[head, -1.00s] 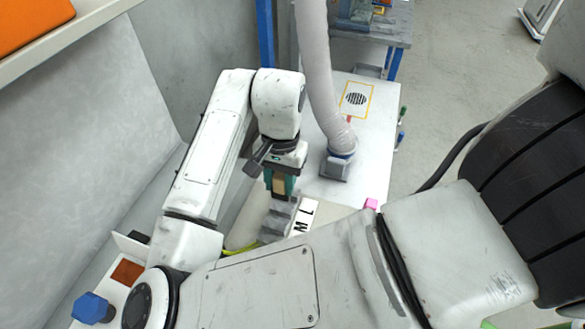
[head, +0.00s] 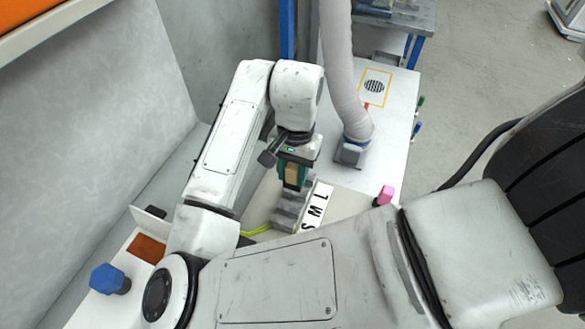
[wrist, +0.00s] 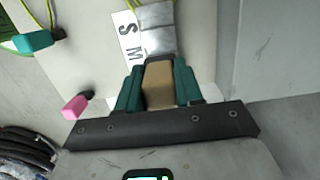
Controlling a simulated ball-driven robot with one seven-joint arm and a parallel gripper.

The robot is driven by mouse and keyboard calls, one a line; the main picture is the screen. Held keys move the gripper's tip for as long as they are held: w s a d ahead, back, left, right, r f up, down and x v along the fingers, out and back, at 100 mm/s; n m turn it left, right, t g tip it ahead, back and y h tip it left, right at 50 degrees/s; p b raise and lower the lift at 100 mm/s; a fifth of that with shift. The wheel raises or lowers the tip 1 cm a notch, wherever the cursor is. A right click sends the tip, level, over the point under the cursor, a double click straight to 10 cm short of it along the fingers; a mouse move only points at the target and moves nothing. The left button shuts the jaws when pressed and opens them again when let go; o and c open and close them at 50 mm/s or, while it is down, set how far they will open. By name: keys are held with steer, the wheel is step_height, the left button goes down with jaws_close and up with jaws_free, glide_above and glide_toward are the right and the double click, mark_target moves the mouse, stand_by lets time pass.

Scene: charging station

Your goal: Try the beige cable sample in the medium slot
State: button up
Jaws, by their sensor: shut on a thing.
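My gripper (head: 292,180) has teal fingers and is shut on the beige cable sample (head: 291,173), which also shows between the fingers in the wrist view (wrist: 158,84). The grey slot block (head: 289,210) lies directly below the gripper in the head view and beyond the fingertips in the wrist view (wrist: 158,28). A white label strip (head: 315,207) with L, M and S runs along the block; only S and M show in the wrist view. The sample's lower end is hidden, so I cannot tell whether it is above or inside a slot.
A pink block (head: 385,194) stands at the table's edge. A yellow-green cable (head: 257,230) lies beside the slot block, and a teal connector (wrist: 35,42) is in the wrist view. A hose with a grey nozzle (head: 350,153) stands behind to the right.

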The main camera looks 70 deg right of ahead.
mark_target(293, 185)
steer(key=shift+f+b, duration=1.15)
steer(key=shift+f, duration=0.8)
steer(key=shift+f+b, duration=0.3)
steer(key=shift+f, duration=0.55)
stand_by(0.8)
steer(key=shift+r, duration=0.2)
steer(key=shift+r+p, duration=0.45)
steer(key=shift+p, duration=0.25)
steer(key=shift+p, duration=0.3)
stand_by(1.2)
steer(key=shift+f+b, duration=0.5)
steer(key=shift+f, duration=0.2)
steer(key=o, duration=1.2)
steer(key=shift+r, duration=0.1)
